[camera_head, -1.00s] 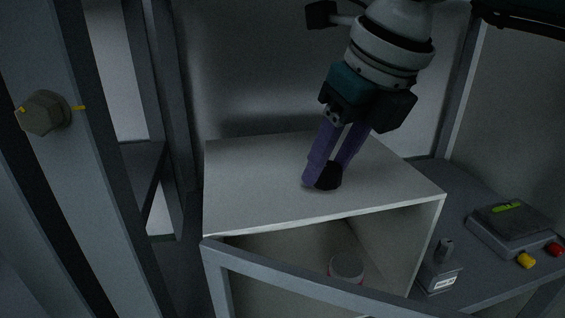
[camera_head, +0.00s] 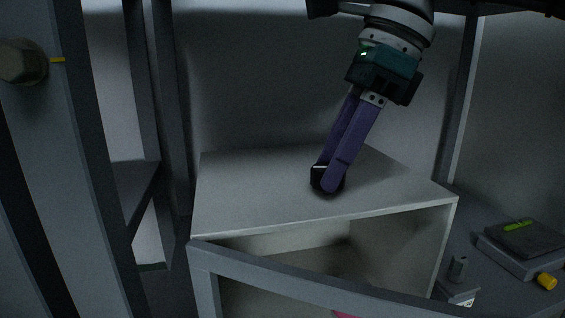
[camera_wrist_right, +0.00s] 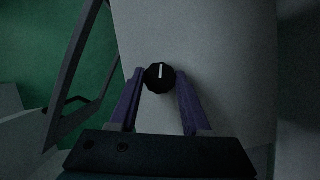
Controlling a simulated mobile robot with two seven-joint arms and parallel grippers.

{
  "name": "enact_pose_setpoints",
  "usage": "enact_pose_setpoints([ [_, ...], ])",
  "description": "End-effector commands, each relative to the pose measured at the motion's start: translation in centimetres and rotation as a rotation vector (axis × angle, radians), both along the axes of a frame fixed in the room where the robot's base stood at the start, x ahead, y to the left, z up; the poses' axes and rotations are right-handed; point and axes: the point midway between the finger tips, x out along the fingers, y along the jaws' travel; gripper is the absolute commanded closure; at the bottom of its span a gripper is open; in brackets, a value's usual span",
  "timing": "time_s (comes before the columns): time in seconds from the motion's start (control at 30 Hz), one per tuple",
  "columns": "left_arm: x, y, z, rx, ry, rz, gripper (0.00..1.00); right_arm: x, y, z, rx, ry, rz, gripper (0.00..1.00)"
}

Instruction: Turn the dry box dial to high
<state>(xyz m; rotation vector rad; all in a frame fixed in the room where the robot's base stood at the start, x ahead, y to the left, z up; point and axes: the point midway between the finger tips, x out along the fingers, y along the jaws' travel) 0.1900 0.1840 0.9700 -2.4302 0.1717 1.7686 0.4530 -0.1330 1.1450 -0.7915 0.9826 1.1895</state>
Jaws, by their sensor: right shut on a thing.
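The dry box (camera_head: 260,195) is a pale grey open-fronted box on the bench. Its black dial (camera_head: 317,178) sits on the top face, partly hidden by my fingers in the head view. In the right wrist view the dial (camera_wrist_right: 159,77) shows whole, with a white pointer line running nearly straight up the picture. My right gripper (camera_head: 328,182) reaches down from above with its purple fingers on either side of the dial, shut on it. The gripper's fingers (camera_wrist_right: 159,82) also show in the wrist view. Any scale marks around the dial cannot be made out. My left gripper is not in view.
A framed door (camera_head: 300,270) stands open across the front of the dry box. A grey device (camera_head: 520,245) with a green strip and a yellow knob lies on the bench at the right. A small grey block (camera_head: 457,280) stands beside the box. A post with a large bolt (camera_head: 22,62) is at the left.

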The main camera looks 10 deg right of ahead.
Motion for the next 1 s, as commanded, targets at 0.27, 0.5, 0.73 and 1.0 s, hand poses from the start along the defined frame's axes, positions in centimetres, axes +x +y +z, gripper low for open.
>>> enact_pose_setpoints([
  [0.27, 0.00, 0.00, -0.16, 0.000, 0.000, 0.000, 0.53, 0.18, 0.05, 0.10, -0.001, 0.000, 0.226, 1.00],
  [0.5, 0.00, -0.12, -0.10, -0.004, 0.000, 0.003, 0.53, 0.23, 0.05, 0.07, -0.002, -0.001, 0.364, 1.00],
  [0.73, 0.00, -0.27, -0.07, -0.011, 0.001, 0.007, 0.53, 0.27, 0.03, 0.07, -0.002, -0.003, 0.430, 1.00],
  [1.0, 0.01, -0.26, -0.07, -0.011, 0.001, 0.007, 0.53, 0.26, 0.01, 0.02, -0.002, -0.002, 0.448, 1.00],
])
